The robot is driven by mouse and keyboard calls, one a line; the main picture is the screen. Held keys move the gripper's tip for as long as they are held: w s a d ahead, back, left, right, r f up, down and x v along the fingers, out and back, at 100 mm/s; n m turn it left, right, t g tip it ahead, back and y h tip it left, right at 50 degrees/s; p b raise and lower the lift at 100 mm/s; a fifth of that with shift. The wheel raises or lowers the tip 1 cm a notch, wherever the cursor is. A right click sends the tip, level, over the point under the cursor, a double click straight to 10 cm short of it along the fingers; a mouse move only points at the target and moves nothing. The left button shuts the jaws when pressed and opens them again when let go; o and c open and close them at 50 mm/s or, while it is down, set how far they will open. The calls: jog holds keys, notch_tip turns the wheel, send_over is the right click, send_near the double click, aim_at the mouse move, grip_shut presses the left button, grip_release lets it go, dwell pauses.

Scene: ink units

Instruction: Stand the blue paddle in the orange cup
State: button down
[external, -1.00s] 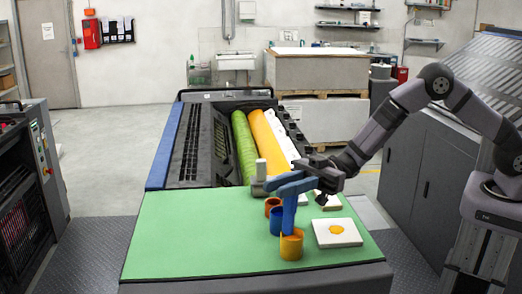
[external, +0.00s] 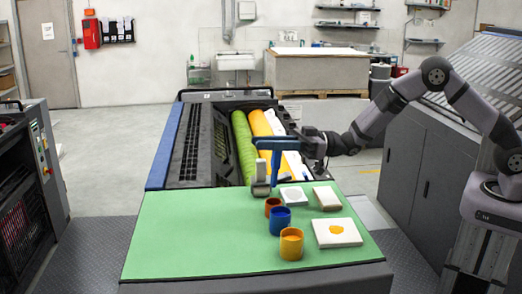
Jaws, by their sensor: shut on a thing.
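The orange cup (external: 291,244) stands upright at the front of the green mat, nearest the camera. My gripper (external: 308,146) is above the back of the mat, shut on the blue paddle (external: 285,144). The paddle's long part lies level and its narrower part (external: 276,166) hangs down. The paddle is up and behind the orange cup in the picture, clear of it. Its exact height above the mat is hard to tell. The gripper's fingertips are small and partly hidden by the paddle.
A blue cup (external: 280,221) and a red-brown cup (external: 272,206) stand behind the orange cup. A grey-and-white tool (external: 261,182) stands near the paddle's lower end. White slabs lie right, one with a yellow-orange spot (external: 337,230). The mat's left side (external: 190,230) is free.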

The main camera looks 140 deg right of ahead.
aim_at(272, 157)
jog(key=shift+f, duration=0.2)
jog(key=shift+f+b, duration=1)
jog(key=shift+f, duration=0.75)
notch_tip(272, 157, down, 4)
jog(key=b, duration=0.3)
jog(key=shift+r, duration=0.2)
